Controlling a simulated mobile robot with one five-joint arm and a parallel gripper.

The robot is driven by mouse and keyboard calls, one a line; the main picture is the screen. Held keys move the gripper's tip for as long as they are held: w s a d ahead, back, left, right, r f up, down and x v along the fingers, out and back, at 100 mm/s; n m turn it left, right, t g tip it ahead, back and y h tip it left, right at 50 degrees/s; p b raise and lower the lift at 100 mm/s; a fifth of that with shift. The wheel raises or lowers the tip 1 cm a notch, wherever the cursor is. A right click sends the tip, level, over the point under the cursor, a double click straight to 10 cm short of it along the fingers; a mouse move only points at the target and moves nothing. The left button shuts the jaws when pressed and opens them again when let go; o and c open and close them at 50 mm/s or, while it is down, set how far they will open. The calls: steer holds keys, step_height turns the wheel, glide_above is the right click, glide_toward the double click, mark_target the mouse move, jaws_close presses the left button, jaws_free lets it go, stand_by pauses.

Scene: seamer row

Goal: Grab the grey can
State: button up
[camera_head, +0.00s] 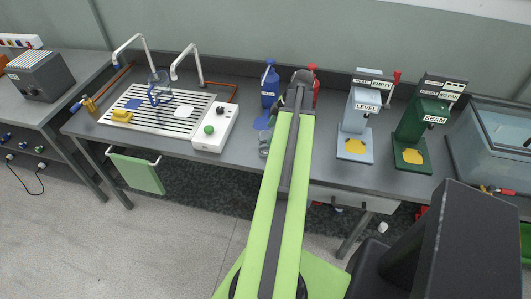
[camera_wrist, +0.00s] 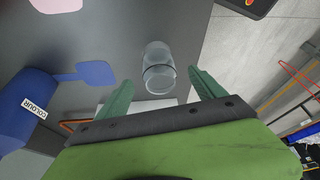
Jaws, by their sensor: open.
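The grey can (camera_wrist: 158,70) is see-through, with a dark band around it. It stands on the dark bench top in the wrist view, near the bench's edge. In the head view it shows just left of my arm (camera_head: 264,143), partly hidden by it. My gripper (camera_wrist: 161,78) is open, with one green finger on each side of the can in the wrist picture. A gap shows between the can and each finger. I cannot tell how far the fingers are above it.
A blue bottle (camera_wrist: 25,115) marked COLOUR stands left of the can, with a blue flat patch (camera_wrist: 90,72) between. A red bottle (camera_head: 314,72) is behind my arm.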

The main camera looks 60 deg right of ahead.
mark_target(270, 134)
steer(key=b+x, duration=0.1)
steer(key=x, duration=0.2)
steer(key=shift+s+f, duration=0.1)
steer(key=shift+f+b, duration=0.25)
steer(key=shift+b, duration=0.15)
steer(key=shift+w, duration=0.25)
steer(key=b+x, duration=0.4)
steer(key=x, duration=0.1)
steer(key=shift+w+f+b, duration=0.1)
steer(key=shift+b, duration=0.3)
steer(key=shift+r, duration=0.2)
steer(key=c, duration=1.4)
